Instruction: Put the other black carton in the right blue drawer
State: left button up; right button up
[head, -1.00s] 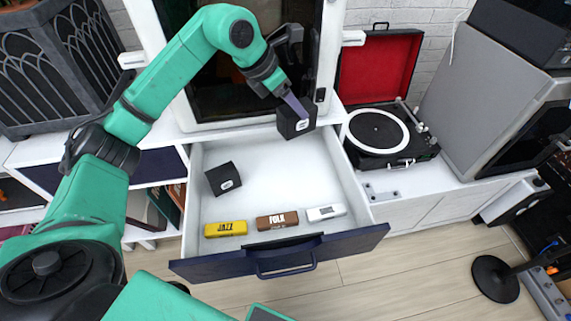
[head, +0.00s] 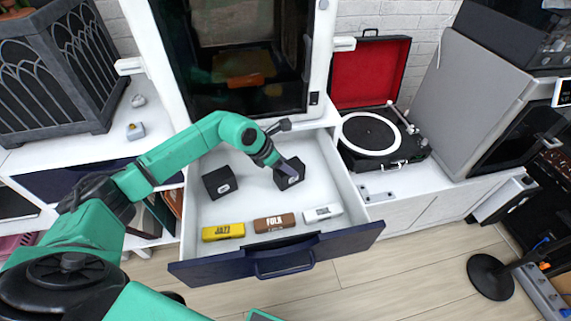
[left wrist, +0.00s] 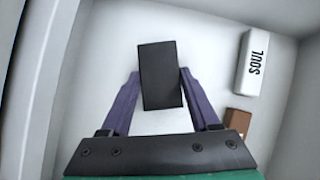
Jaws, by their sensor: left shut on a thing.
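The right blue drawer (head: 345,238) is pulled open, with a white inside and a dark blue front. My left gripper (head: 287,168) reaches into it and is shut on a black carton (head: 290,176) at the drawer's back right. In the left wrist view the same carton (left wrist: 160,75) sits between the purple fingers (left wrist: 156,92), over the white drawer floor. I cannot tell whether it touches the floor. Another black carton (head: 219,183) lies in the drawer at the left, apart from the gripper. My right gripper is not in view.
Along the drawer's front lie a yellow JAZZ box (head: 223,232), a brown FOLK box (head: 274,222) and a white box (head: 323,213), reading SOUL in the left wrist view (left wrist: 252,62). A record player (head: 372,135) stands to the right. The drawer's middle floor is clear.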

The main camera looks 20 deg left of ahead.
pick_arm(q)
jog(key=o, duration=1.5)
jog(key=shift+c, duration=0.2)
jog(key=v, duration=1.2)
